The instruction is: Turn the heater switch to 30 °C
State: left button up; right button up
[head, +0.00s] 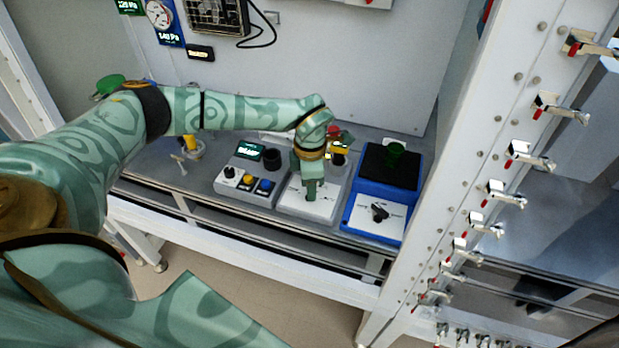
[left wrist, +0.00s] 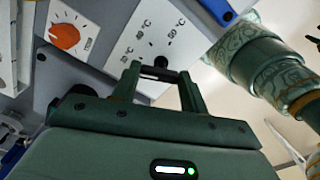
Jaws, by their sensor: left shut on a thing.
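The heater's white switch panel (head: 322,208) is on a grey unit in the middle of the bench in the head view. The black switch knob (left wrist: 162,62) stands at the panel's lower right there. My left gripper (head: 311,192) points down onto the panel, and in the left wrist view its fingers (left wrist: 159,82) close on the knob's dark handle. The fingers hide most of the handle, so I cannot tell which mark it points to. My right gripper is not in view.
A blue unit (head: 371,220) with a black knob (head: 380,212) stands close on the right. A grey control box (head: 245,195) with coloured buttons stands on the left. A white post (head: 445,190) with clamps rises at the right. An orange dial (left wrist: 64,37) shows in the left wrist view.

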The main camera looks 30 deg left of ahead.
pick_arm(q)
jog(key=o, duration=1)
jog(key=shift+r, duration=0.1)
notch_tip(320, 180, up, 16)
jog(key=shift+r+p, duration=0.1)
jog(key=shift+p, duration=0.65)
